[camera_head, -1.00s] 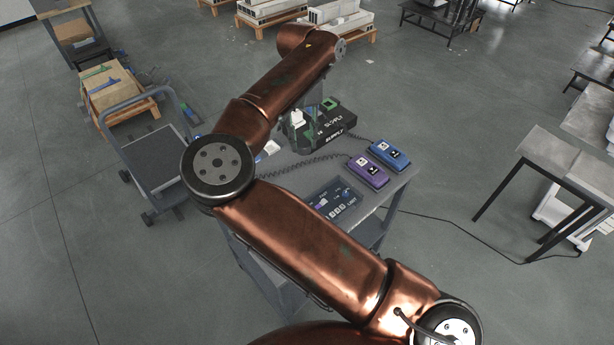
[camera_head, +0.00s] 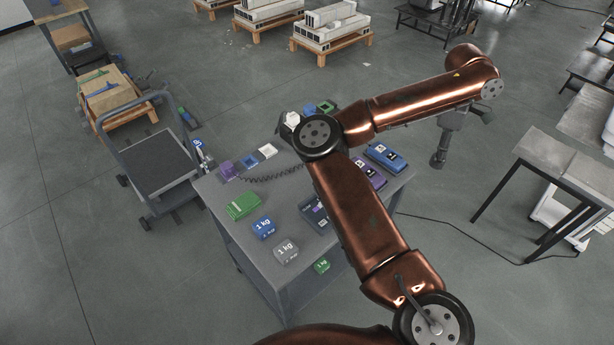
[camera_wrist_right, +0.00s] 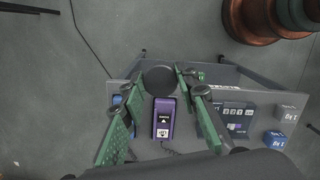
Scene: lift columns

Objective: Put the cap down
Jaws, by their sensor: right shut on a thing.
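My right gripper (camera_head: 438,161) hangs off the right side of the cart table, above the floor, at the end of the copper arm. In the right wrist view, a dark round piece (camera_wrist_right: 158,80), which looks like the cap, sits between the green finger pads. The gripper is shut on it. In that view it appears past the edge of the table, just above the purple control box (camera_wrist_right: 164,118). In the head view the cap is too small to make out clearly. My left gripper is not in view.
The grey cart table (camera_head: 213,192) holds a blue control box (camera_head: 386,157), a green block (camera_head: 241,205), and blue (camera_head: 263,227) and grey (camera_head: 285,250) 1 kg weights. My arm covers part of it. A platform trolley (camera_head: 157,162) stands at left. A grey table (camera_head: 555,165) stands at right.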

